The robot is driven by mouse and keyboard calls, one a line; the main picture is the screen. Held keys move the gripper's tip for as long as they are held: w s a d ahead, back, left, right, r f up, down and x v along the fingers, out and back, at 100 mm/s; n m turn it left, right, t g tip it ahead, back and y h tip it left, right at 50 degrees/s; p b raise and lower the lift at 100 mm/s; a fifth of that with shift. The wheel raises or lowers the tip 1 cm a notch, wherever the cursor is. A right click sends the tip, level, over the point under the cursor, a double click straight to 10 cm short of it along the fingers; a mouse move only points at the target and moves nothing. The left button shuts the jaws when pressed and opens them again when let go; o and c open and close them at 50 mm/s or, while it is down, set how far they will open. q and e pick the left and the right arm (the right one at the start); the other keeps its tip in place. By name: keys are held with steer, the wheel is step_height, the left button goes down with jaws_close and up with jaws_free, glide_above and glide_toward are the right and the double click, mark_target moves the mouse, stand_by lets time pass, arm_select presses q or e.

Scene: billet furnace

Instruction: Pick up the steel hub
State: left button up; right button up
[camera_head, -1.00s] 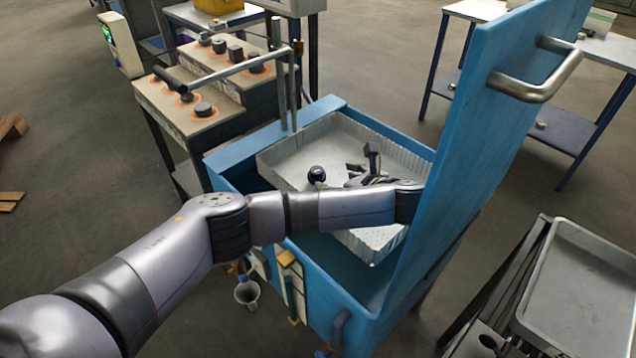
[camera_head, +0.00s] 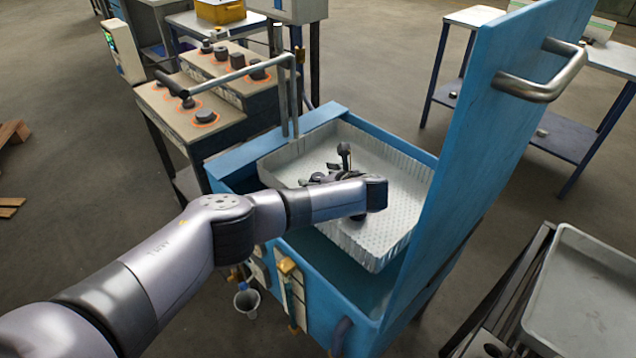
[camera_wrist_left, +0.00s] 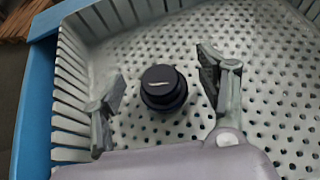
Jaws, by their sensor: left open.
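The steel hub (camera_wrist_left: 163,88) is a dark, round, stepped piece standing on the floor of the perforated metal basket (camera_head: 398,190). In the left wrist view it sits between the two spread fingers of my left gripper (camera_head: 322,178), with visible gaps on both sides. The gripper is open and empty. My right gripper is not in view.
The basket sits in a blue tank (camera_head: 225,165) with a raised blue lid (camera_head: 480,150) on its right. A pipe (camera_head: 240,72) stands at the tank's back left. A stepped bench (camera_head: 165,105) holds several dark parts. A grey tray (camera_head: 585,295) is at lower right.

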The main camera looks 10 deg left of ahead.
arm_select(q)
steer(key=shift+w+a+f, duration=0.15)
steer(key=shift+w+a, duration=0.05)
steer(key=shift+w, duration=0.05)
steer(key=shift+s, duration=0.1)
jaws_close()
stand_by(0.7)
